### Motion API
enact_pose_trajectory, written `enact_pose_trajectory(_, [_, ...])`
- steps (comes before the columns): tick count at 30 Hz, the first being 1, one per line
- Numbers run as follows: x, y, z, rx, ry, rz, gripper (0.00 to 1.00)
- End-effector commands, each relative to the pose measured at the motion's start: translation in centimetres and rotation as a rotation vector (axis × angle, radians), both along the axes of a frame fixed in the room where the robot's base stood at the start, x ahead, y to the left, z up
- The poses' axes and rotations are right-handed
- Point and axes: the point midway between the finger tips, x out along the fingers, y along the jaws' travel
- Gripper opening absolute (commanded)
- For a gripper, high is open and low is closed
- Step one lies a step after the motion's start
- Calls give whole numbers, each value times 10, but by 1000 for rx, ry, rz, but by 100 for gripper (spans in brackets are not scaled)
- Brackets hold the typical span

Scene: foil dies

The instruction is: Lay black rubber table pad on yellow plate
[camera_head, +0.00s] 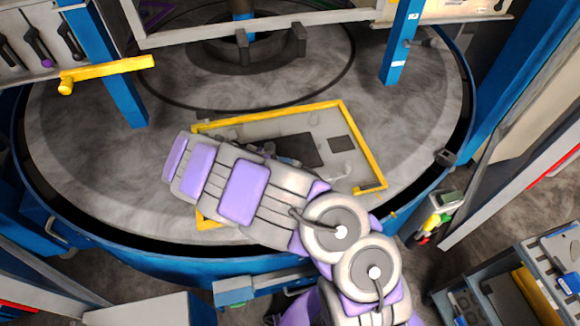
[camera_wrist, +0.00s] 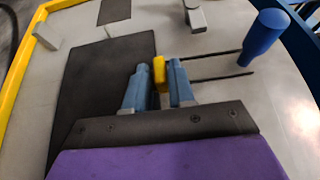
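A yellow-rimmed plate (camera_head: 365,143) with a grey inside lies on the round grey table. A larger flat black rectangle (camera_head: 306,150), which looks like the rubber pad, lies inside the rim, partly hidden by my arm. It fills much of the left of the wrist view (camera_wrist: 95,85). A smaller black square (camera_head: 341,144) lies to its right; in the wrist view it is at the top (camera_wrist: 115,11). My gripper (camera_wrist: 158,70) points down over the plate beside the larger rectangle. A small yellow piece (camera_wrist: 159,74) shows between its fingers; whether they grip it is unclear.
A blue handle (camera_wrist: 266,37) with two dark rods to its left is right of my gripper. A grey block (camera_wrist: 194,14) stands ahead. Blue posts (camera_head: 402,40) and a yellow lever (camera_head: 108,69) stand around the table. Its grey surface (camera_head: 90,165) is clear at left.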

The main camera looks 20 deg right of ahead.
Motion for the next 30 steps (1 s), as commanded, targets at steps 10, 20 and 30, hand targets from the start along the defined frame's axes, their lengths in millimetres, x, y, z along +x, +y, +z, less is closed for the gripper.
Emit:
enact_pose_trajectory(10, [0,0,0,0,0,0,44])
enact_pose_trajectory(20, [1,20,10,2,-1,3,44])
enact_pose_trajectory(30, [1,86,44,4,0,4,44])
